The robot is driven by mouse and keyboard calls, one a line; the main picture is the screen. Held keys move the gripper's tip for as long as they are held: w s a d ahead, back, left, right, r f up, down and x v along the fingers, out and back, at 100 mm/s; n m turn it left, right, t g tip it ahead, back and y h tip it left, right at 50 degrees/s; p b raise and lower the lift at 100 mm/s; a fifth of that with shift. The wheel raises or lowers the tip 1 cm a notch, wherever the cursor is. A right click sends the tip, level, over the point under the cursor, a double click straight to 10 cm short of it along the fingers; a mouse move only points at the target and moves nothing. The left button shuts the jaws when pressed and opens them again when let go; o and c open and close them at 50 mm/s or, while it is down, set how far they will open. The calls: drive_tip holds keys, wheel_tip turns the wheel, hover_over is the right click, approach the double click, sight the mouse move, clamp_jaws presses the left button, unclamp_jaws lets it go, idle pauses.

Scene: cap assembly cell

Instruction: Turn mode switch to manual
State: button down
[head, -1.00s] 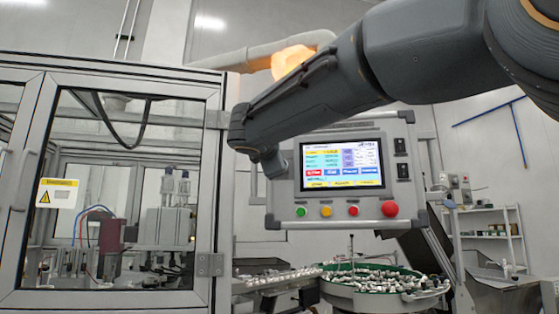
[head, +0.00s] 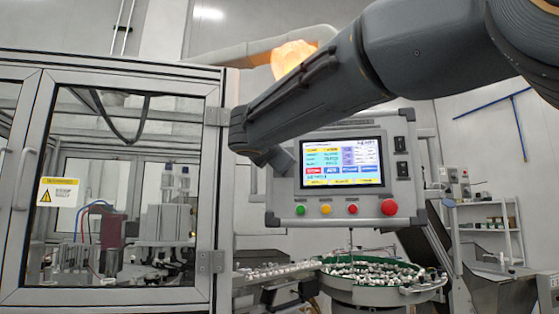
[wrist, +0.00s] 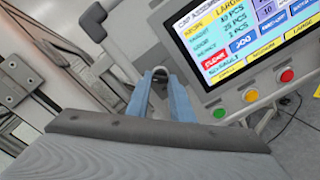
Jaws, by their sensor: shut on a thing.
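The control panel (head: 280,207) hangs in the middle of the head view, with a lit screen (head: 342,162). Two black switches (head: 401,144) (head: 402,169) sit on its right side; I cannot read which is the mode switch or how it is set. My gripper (wrist: 160,78) shows in the wrist view as two blue fingers close together, left of the panel. A small grey rounded thing (wrist: 159,72) shows between the fingertips, and they are shut on it; I cannot tell what it is. In the head view my arm hides the fingers and the panel's upper left corner.
Green (head: 301,210), yellow (head: 326,209) and red (head: 352,209) buttons and a large red knob (head: 389,207) line the panel's lower edge. A glazed machine enclosure (head: 213,180) stands left. A round feeder bowl (head: 350,293) full of small parts is below the panel.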

drive_tip(key=c, duration=1.6)
unclamp_jaws()
drive_tip(key=shift+o, duration=0.2)
drive_tip(key=s+a+b, duration=0.1)
drive_tip(key=s+b, duration=0.1)
drive_tip(key=s, duration=0.5)
drive_tip(key=shift+s+a, duration=0.25)
drive_tip(key=shift+s, duration=0.1)
